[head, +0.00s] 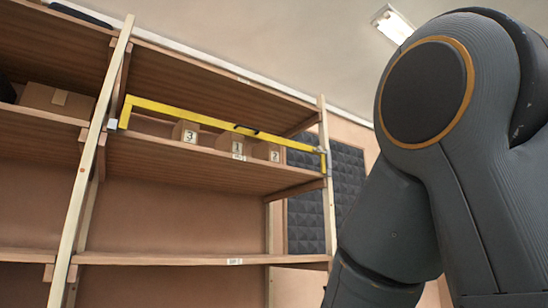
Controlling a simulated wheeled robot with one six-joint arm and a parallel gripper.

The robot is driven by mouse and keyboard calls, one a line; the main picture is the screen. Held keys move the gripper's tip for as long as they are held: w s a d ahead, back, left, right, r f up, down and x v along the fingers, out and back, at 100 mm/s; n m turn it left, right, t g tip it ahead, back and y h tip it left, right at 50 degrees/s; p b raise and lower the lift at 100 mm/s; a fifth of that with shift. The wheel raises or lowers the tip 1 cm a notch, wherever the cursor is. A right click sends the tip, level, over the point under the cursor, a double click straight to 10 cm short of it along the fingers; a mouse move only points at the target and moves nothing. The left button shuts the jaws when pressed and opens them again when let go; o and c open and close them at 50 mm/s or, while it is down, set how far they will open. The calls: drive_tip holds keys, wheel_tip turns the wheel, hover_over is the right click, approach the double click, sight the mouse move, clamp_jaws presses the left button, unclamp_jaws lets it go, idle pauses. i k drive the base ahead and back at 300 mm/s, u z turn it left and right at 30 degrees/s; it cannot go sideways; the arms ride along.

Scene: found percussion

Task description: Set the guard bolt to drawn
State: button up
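A yellow guard bar (205,118) runs across the front of an upper shelf, with its ends bent down at the two posts. A grey fitting (112,124) sits at its left end. Another small grey fitting (322,150) sits at its right end, by the right post. My gripper is out of view; only my arm shows, large at the right.
Behind the bar stand wooden blocks marked 3 (186,133), 1 (231,145) and 2 (266,151). A cardboard box (55,101) is on the shelf at left. The lower shelf (200,258) looks bare. Dark foam panels (304,205) hang behind the right post.

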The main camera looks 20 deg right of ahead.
sight(320, 148)
drive_tip(key=k, duration=0.6)
drive_tip(key=z, duration=0.7)
drive_tip(key=i, duration=1.85)
drive_tip(key=u, duration=0.55)
